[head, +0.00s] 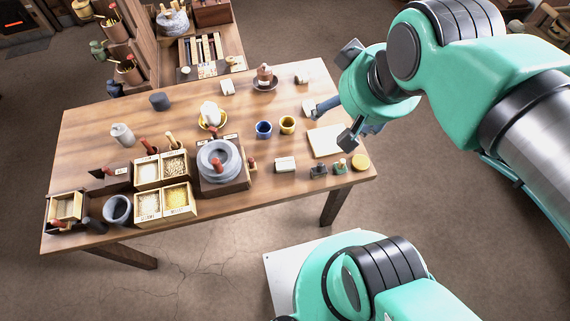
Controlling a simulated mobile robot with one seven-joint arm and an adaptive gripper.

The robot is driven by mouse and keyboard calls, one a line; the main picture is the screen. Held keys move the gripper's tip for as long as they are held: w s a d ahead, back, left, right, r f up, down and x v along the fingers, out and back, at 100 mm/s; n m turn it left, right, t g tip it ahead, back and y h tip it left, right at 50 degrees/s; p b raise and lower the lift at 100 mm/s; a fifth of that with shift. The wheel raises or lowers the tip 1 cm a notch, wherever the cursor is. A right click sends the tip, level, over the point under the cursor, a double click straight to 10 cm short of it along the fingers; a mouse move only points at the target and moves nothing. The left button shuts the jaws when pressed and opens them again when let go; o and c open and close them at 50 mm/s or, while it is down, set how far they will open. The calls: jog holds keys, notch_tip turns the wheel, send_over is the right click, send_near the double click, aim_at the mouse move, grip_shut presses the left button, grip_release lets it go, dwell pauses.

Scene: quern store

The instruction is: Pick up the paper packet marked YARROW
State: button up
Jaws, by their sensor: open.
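Small pale packet-like blocks lie on the wooden table (150,220): one near the front right (285,164) and one toward the back (227,87). Their markings are too small to read, so I cannot tell which is marked YARROW. Another pale item (308,106) shows beside my gripper's finger, partly hidden. My gripper (331,122) is over the table's right part, above a cream flat board or sheet (325,142). Its fingers are apart, and I see nothing held between them.
A stone quern (217,158) and wooden grain boxes (178,198) fill the front left. Small stoppered jars (319,169) stand at the front right. The table's back middle is fairly clear.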

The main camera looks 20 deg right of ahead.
jog(key=w+a+f+m+g+y+p, duration=0.25)
jog(key=w+a+f+m+p, duration=0.4)
jog(key=w+f+m, duration=0.45)
notch_tip(320, 180, down, 16)
jog(key=d+m+g+p, duration=0.1)
jog(key=m+p, duration=0.4)
jog(key=m, duration=0.8)
jog(key=shift+w+d+f+m, duration=0.2)
jog(key=shift+d+m, duration=0.1)
jog(key=shift+d, duration=0.2)
jog(key=shift+g, duration=0.25)
jog(key=b, duration=0.4)
send_over(290, 164)
jog(key=shift+f, duration=4.15)
jog(key=shift+f, duration=0.1)
